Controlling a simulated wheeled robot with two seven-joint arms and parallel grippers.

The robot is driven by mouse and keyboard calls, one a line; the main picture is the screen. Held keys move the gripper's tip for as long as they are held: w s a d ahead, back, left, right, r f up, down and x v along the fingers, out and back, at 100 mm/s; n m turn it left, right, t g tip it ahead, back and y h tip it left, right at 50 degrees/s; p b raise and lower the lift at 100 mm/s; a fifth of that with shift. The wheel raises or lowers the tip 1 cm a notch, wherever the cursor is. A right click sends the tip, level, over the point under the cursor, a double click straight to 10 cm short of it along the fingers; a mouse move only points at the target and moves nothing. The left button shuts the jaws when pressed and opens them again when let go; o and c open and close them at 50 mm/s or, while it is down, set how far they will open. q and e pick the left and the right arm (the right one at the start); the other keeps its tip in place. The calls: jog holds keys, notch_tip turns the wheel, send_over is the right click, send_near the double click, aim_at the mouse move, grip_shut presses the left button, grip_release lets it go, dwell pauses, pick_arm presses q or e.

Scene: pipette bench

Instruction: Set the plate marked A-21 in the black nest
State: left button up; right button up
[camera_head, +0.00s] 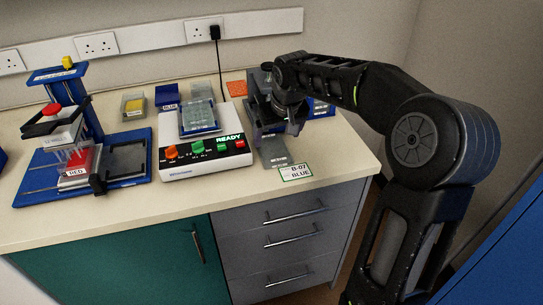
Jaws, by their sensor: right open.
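My right gripper (276,128) reaches in from the right and points down over the right part of the bench. It is open, and its wrist and fingers hide much of what is below. A flat dark grey piece (274,153) with a small white label lies just in front of it; the label is too small to read. A clear plate (199,117) sits in a blue holder on the white device. I cannot read the mark A-21 on any plate, and cannot tell which dark piece is the black nest. My left gripper is out of view.
The white device (180,172) shows READY. A blue pipetting stand (130,176) with a red plate (80,166) stands left. Small boxes (134,104) and an orange square (236,89) lie behind. A card (296,173) reading B-07 BLUE lies near the front edge.

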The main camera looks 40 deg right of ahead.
aim_at(273, 150)
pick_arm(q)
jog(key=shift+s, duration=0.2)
pick_arm(e)
jog(key=shift+r+m, duration=0.1)
jog(key=shift+m, duration=0.4)
jog(key=shift+d, duration=0.1)
jog(key=shift+x, duration=1.35)
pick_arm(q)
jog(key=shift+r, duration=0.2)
